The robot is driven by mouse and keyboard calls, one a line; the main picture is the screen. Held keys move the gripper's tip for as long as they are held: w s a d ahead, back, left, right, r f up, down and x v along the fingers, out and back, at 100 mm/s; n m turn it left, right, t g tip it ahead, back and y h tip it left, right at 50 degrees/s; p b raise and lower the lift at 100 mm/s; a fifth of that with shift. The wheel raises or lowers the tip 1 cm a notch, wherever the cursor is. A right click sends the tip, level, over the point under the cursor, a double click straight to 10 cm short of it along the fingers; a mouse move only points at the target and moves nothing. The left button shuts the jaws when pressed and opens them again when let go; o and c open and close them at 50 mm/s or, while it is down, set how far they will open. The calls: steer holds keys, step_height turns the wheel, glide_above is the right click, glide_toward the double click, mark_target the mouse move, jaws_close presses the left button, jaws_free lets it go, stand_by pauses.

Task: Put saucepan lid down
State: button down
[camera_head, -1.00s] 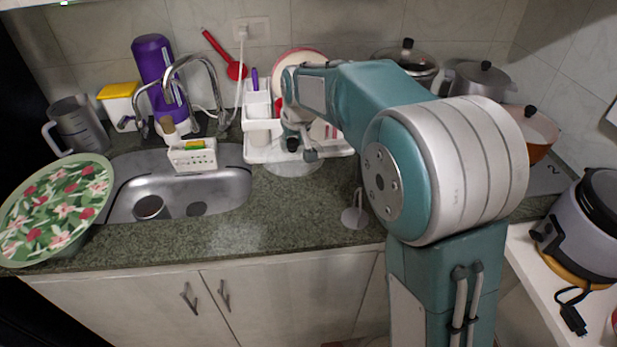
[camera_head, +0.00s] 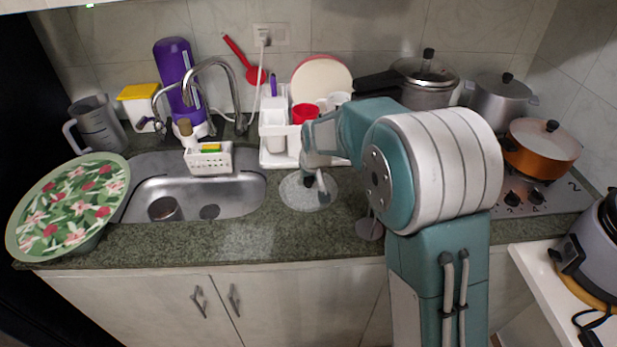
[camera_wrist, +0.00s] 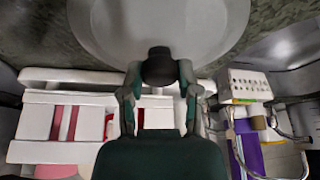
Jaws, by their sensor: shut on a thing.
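The saucepan lid (camera_head: 293,194) is a pale, see-through disc with a black knob. It lies level over the green counter in front of the dish rack, and I cannot tell whether its rim touches the counter. My gripper (camera_head: 315,181) is shut on the knob from above. In the wrist view, the two fingers of my gripper (camera_wrist: 160,75) close on both sides of the black knob, and the grey-white lid (camera_wrist: 115,25) spreads out beyond it. My arm hides part of the counter to the right.
A white dish rack (camera_head: 275,158) with cups stands just behind the lid. The sink (camera_head: 185,198) is to the left. Lidded pots and an orange pan (camera_head: 535,158) stand at the right. A small dark disc (camera_head: 369,229) lies near the front edge. The front counter (camera_head: 265,236) is clear.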

steer(key=shift+c, duration=1.6)
jaws_free()
steer(key=shift+f, duration=0.1)
steer(key=v, duration=1.2)
steer(key=s+d+r+m, duration=0.1)
steer(key=s+d+r, duration=0.2)
steer(key=s, duration=0.4)
steer(key=s+d+r+m, duration=0.1)
steer(key=s+d+r, duration=0.25)
steer(key=s, duration=0.35)
steer(key=s+d+f, duration=0.1)
steer(key=s+d, duration=0.1)
steer(key=s, duration=0.5)
steer(key=s+d+f+m+t+h, duration=0.1)
steer(key=s+d, duration=0.2)
steer(key=s, duration=0.5)
steer(key=shift+f, duration=0.2)
